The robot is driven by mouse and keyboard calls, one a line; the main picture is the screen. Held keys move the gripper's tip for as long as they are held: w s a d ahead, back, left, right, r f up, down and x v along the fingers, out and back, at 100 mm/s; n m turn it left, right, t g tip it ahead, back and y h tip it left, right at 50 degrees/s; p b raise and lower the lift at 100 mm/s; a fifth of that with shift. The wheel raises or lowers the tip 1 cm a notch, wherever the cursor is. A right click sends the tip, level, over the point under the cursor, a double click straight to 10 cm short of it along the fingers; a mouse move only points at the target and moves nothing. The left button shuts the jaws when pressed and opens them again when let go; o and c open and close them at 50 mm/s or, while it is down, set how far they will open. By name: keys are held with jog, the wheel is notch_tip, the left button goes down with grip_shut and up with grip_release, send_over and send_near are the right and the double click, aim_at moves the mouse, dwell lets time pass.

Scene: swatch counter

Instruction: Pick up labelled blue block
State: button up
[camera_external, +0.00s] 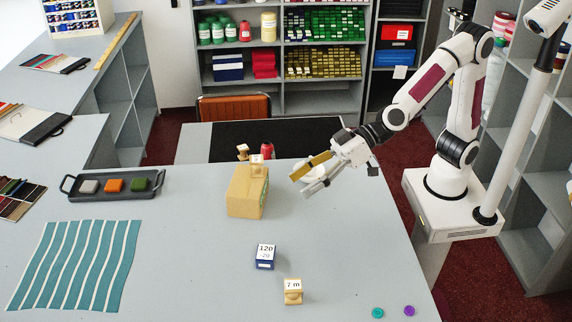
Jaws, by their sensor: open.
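The labelled blue block (265,257) sits on the grey counter (190,230), right of the middle and towards the front. It is a small dark blue cube with a white label on top reading "120" and "-20". My gripper (307,181) is open and empty, above the counter's back right part. It is up and to the right of the blue block and well apart from it. Its two fingers, one yellowish and one grey, point down to the left.
A cardboard box (246,194) stands left of my gripper. A tan block (293,291) labelled "7 m" sits near the blue block. Teal (377,313) and purple (409,311) discs lie front right. A dark tray (72,187) and teal strips (75,265) lie left. The counter around the blue block's left is clear.

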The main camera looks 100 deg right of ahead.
jog(key=w+a+f+m+t+h, duration=0.1)
jog(key=w+a+f+m+h, duration=0.15)
jog(key=w+a+f, duration=0.35)
jog(key=h, duration=0.4)
send_near(270, 252)
jog(key=x, duration=0.3)
jog(key=shift+w+a+r, duration=0.1)
jog(key=shift+w+r, duration=0.15)
jog(key=shift+w, duration=0.1)
jog(key=shift+s+f, duration=0.2)
jog(key=shift+f, duration=0.3)
jog(key=shift+x, duration=1.35)
jog(key=shift+x, duration=2.55)
jog(key=shift+r, duration=0.15)
